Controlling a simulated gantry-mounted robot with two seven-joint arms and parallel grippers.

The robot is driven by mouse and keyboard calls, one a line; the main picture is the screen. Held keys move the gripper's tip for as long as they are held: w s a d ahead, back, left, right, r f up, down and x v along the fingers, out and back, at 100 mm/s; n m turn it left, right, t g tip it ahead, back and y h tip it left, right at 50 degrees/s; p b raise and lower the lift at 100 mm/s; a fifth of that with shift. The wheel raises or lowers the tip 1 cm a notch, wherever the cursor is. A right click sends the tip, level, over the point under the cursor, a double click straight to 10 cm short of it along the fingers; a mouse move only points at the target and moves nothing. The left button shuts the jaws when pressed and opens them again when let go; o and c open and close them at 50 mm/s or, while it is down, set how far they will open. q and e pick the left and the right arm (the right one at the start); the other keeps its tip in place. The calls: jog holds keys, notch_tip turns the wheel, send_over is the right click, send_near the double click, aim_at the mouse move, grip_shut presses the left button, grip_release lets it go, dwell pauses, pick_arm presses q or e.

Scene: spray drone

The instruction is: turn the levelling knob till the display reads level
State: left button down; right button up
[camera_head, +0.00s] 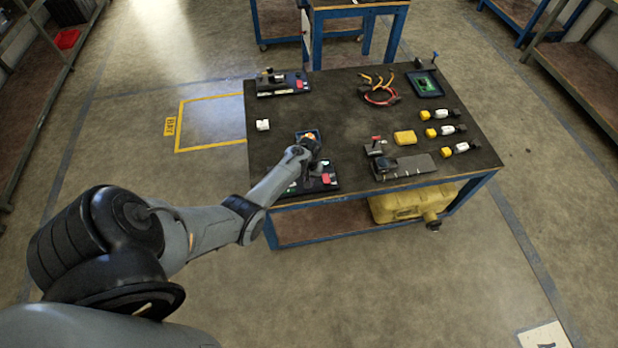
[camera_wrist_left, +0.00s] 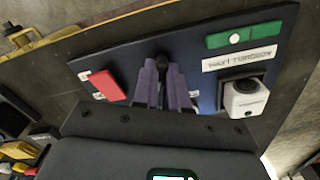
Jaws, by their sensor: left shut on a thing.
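My left gripper (camera_head: 312,152) is over the dark panel (camera_head: 328,187) at the table's near edge. In the left wrist view the panel (camera_wrist_left: 205,50) is dark blue, and my left gripper's two purple-grey fingers (camera_wrist_left: 166,92) are shut on a thin dark part between them, apparently the levelling knob, mostly hidden by the fingers. A dark housing (camera_wrist_left: 150,137) fills the lower part of that view. A small lit screen (camera_wrist_left: 172,177), cut off by the bottom edge, shows on it; its reading cannot be made out. My right gripper is not in view.
On the panel are a red block (camera_wrist_left: 107,85), a green strip (camera_wrist_left: 244,35) and a white box (camera_wrist_left: 245,97). A second panel (camera_head: 283,86), a yellow block (camera_head: 405,137) and several yellow-and-white bottles stand on the table (camera_head: 330,98). The table's left middle is mostly clear.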

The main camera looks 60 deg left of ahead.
pick_arm(q)
jog(key=shift+m, duration=0.5)
jog(key=c, duration=1.2)
grip_release()
jog(key=shift+o, duration=0.2)
jog(key=shift+r+p, duration=0.25)
jog(key=shift+p, duration=0.1)
notch_tip(320, 180, up, 9)
jog(key=p, duration=0.3)
jog(key=shift+f, duration=0.2)
jog(key=shift+r, duration=0.85)
